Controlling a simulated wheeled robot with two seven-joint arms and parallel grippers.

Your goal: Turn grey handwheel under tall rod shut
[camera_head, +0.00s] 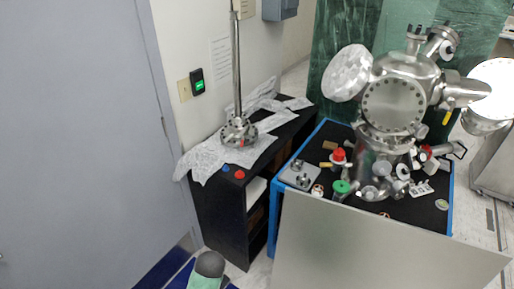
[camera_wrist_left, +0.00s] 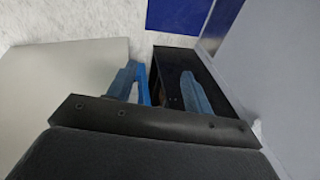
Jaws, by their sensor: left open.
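The tall metal rod (camera_head: 237,62) stands upright on the left black shelf unit. At its foot is a round metal flange-like part (camera_head: 239,132) with a small red spot; it rests on crumpled white sheeting. I cannot clearly make out the grey handwheel's rim within this part. My left gripper (camera_wrist_left: 160,90) is open and empty in the left wrist view, its two blue fingers spread apart. It points down toward the floor, a black shelf unit and a pale panel. The rod and flange do not show in that view. My right gripper is not in view.
The black shelf unit (camera_head: 217,206) carries a blue knob (camera_head: 225,168) and a red knob (camera_head: 240,174). A blue-edged table (camera_head: 425,214) with a large steel chamber (camera_head: 395,105) stands right. A pale panel (camera_head: 370,250) fronts it. A grey door (camera_head: 75,140) fills the left.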

